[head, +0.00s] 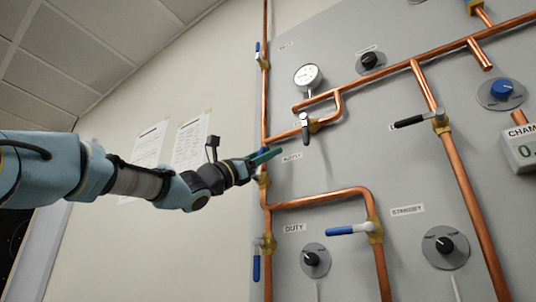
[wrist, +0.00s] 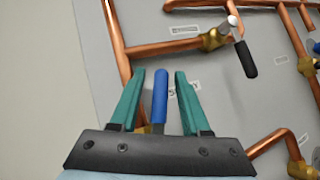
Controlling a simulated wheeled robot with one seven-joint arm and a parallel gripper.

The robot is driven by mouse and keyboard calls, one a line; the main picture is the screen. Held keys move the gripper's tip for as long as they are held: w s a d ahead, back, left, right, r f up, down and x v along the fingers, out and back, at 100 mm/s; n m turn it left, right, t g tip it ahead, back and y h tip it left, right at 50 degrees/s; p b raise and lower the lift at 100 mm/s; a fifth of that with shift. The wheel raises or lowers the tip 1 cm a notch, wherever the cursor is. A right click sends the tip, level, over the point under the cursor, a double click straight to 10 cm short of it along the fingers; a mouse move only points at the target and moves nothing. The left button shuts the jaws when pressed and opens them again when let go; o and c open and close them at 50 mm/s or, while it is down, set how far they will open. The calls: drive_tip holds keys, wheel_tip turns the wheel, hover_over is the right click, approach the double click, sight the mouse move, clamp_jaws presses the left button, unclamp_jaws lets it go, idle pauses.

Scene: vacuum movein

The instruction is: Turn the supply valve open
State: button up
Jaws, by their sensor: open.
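The supply valve's blue lever (wrist: 159,98) stands upright in the wrist view, between the two teal fingers of my gripper (wrist: 160,74). The fingers are open, with a gap on each side of the lever. A label partly hidden by the lever and right finger sits behind it. In the head view my gripper (head: 268,155) is at the left vertical pipe, beside the SUPPLY label (head: 292,157). It hides most of the lever there. The valve's brass body (head: 263,181) shows just below the gripper.
A black-handled valve (head: 305,128) is close above right, also seen in the wrist view (wrist: 245,58). Copper pipes (head: 320,195) stand out from the grey panel. Blue-handled valves (head: 348,230) and knobs sit below. A pressure gauge (head: 308,77) is above.

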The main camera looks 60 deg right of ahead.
drive_tip(key=b+v, duration=0.4)
drive_tip(key=v, duration=0.6)
drive_tip(key=shift+a+f+b, duration=0.15)
drive_tip(key=shift+f+b, duration=0.1)
drive_tip(key=shift+b, duration=0.05)
drive_tip(key=shift+c, duration=0.3)
